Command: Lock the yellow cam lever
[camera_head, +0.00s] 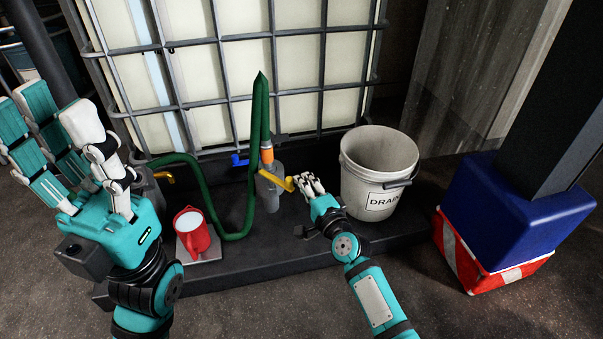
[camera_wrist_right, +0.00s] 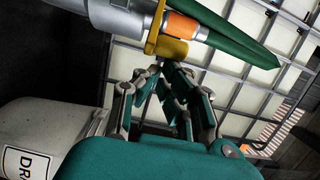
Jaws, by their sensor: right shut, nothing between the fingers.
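The yellow cam lever (camera_head: 279,183) sticks out to the right from the grey coupling below the orange collar (camera_head: 266,154). In the right wrist view, a yellow part (camera_wrist_right: 166,46) sits beside the orange collar, just beyond my fingertips. My right gripper (camera_head: 304,184) is shut and empty at the lever's outer end; its fingertips (camera_wrist_right: 160,68) look close to or touching the yellow part, and I cannot tell which. My left gripper (camera_head: 60,115) is raised at the left, fingers spread, open and empty, away from the lever.
A white DRAIN bucket (camera_head: 385,165) stands right beside my right gripper. A green hose (camera_head: 224,236) loops left of the coupling, near a blue lever (camera_head: 238,160). A red jug (camera_head: 192,235) stands at the left. The caged tank (camera_head: 270,60) is behind.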

